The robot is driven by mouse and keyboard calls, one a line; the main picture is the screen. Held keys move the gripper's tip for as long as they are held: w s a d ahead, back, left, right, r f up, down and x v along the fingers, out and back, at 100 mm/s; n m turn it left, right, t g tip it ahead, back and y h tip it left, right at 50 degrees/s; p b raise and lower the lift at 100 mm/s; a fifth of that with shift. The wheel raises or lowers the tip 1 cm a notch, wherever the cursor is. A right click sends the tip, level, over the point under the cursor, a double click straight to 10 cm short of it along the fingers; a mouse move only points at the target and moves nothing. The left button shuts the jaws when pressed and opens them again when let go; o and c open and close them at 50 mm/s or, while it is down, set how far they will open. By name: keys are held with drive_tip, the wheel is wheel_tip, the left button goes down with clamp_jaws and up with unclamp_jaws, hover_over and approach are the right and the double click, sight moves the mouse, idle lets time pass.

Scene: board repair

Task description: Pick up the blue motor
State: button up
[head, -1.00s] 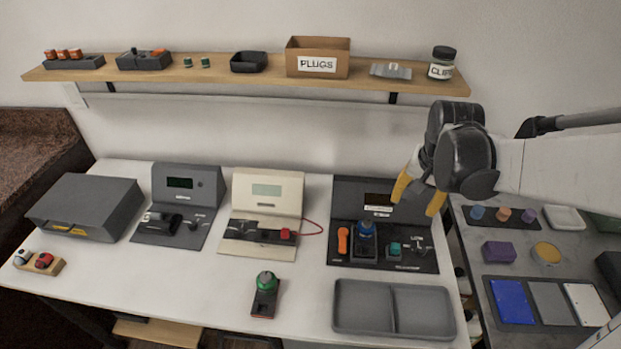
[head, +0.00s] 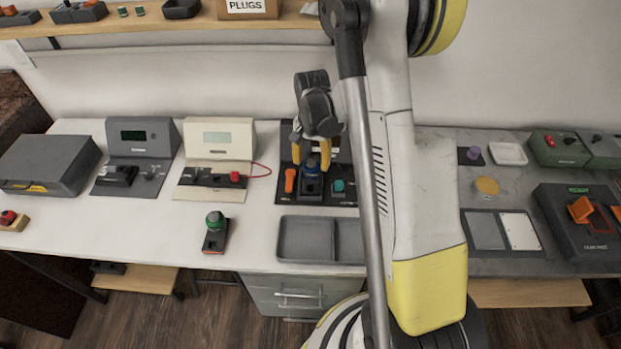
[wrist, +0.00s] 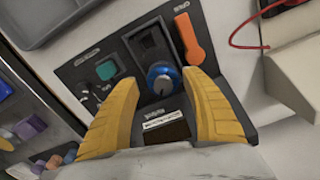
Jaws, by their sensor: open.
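The blue motor (head: 312,165) is a round blue knob-like part with a dark top, upright in a dark socket on the black test panel (wrist: 75,75). In the wrist view the blue motor (wrist: 163,77) lies between and just beyond my two yellow fingertips. My gripper (head: 312,150) is open and empty, just above and behind the motor in the head view. It also shows in the wrist view (wrist: 165,85), its fingers on either side of the motor's line. I cannot tell whether a finger touches the motor.
An orange part (head: 290,180) and a teal part (head: 338,185) flank the motor closely on the panel. An empty grey divided tray (head: 305,238) lies in front. A green-topped part (head: 215,228) stands to the left. A shelf (head: 200,25) runs above the bench.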

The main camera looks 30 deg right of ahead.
sight(311, 170)
drive_tip(key=f, duration=0.1)
drive_tip(key=f+b, duration=0.1)
drive_tip(key=f, duration=0.1)
drive_tip(key=f+b, duration=0.1)
drive_tip(key=f, duration=0.1)
drive_tip(key=shift+w+d, duration=0.1)
drive_tip(key=shift+w, duration=0.2)
drive_tip(key=shift+r, duration=0.15)
drive_tip(key=c, duration=1)
drive_tip(key=shift+r, duration=0.5)
drive_tip(key=r+p, duration=0.1)
drive_tip(key=r, duration=0.1)
drive_tip(key=s+r+p, duration=0.1)
drive_tip(key=r, duration=0.1)
drive_tip(key=shift+d, duration=0.15)
drive_tip(key=shift+s+d+r+p, duration=0.6)
drive_tip(key=shift+s+r, duration=0.4)
drive_tip(key=shift+s, duration=0.7)
drive_tip(key=shift+s+d+r+p, duration=0.6)
drive_tip(key=shift+s+r, duration=0.4)
drive_tip(key=shift+s, duration=0.65)
drive_tip(key=shift+s+d+r+p, duration=0.6)
drive_tip(key=shift+s+r, duration=0.4)
drive_tip(key=shift+s, duration=0.7)
